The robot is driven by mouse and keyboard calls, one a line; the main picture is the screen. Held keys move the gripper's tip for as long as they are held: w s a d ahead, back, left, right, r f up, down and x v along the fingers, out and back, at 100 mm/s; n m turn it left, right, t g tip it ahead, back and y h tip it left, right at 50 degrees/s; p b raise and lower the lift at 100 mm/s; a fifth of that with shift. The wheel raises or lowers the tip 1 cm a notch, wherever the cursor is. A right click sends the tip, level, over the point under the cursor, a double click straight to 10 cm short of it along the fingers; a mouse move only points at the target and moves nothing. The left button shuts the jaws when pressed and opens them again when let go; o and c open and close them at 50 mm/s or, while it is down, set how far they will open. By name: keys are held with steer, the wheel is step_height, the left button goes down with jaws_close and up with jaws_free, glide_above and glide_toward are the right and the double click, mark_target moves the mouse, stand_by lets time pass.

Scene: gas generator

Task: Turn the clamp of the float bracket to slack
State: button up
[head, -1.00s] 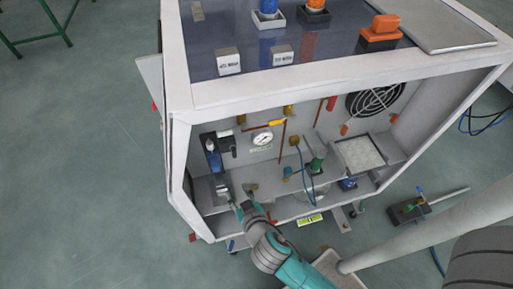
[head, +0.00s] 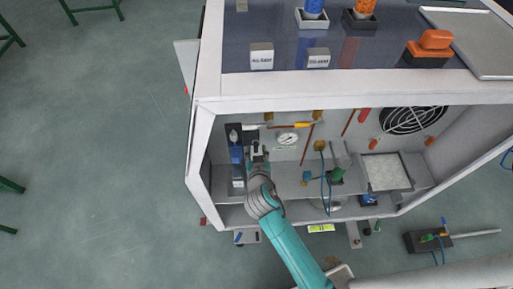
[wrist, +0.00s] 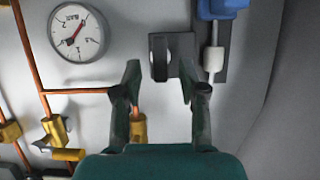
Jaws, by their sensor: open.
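The float bracket is a dark upright rail with a blue float body (head: 236,153) at the left of the cabinet's inside. In the wrist view the blue body (wrist: 218,9) is at the top right, with a white rod end below it. The clamp, a dark block (wrist: 160,57) with a paler rounded face, sits beside a dark plate (wrist: 187,66). My gripper (wrist: 160,78) is open and empty, its fingertips either side of the clamp in the picture. I cannot tell whether they touch it. In the head view my gripper (head: 258,148) partly covers the bracket's right side.
A round pressure gauge (wrist: 76,32), copper pipe and brass fittings (wrist: 55,130) lie left in the wrist view. In the head view a shelf, a fan grille (head: 413,120) and a white filter pad (head: 387,172) are to the right. The cabinet's side wall is close on the left.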

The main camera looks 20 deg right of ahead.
steer(key=shift+x, duration=1.05)
jaws_close()
steer(key=shift+w+a+f+n+t+h, duration=0.1)
steer(key=shift+a+f+n+h, duration=0.1)
steer(key=shift+n+h, duration=1.55)
steer(key=shift+a+f+n+t+h, duration=0.15)
steer(key=shift+n+h, duration=0.55)
steer(key=shift+n, duration=1.95)
steer(key=shift+w+a+f+n+t+h, duration=0.1)
steer(key=shift+f+n+h, duration=0.1)
steer(key=shift+n+h, duration=1.55)
steer(key=shift+n+y, duration=0.5)
steer(key=shift+n, duration=0.25)
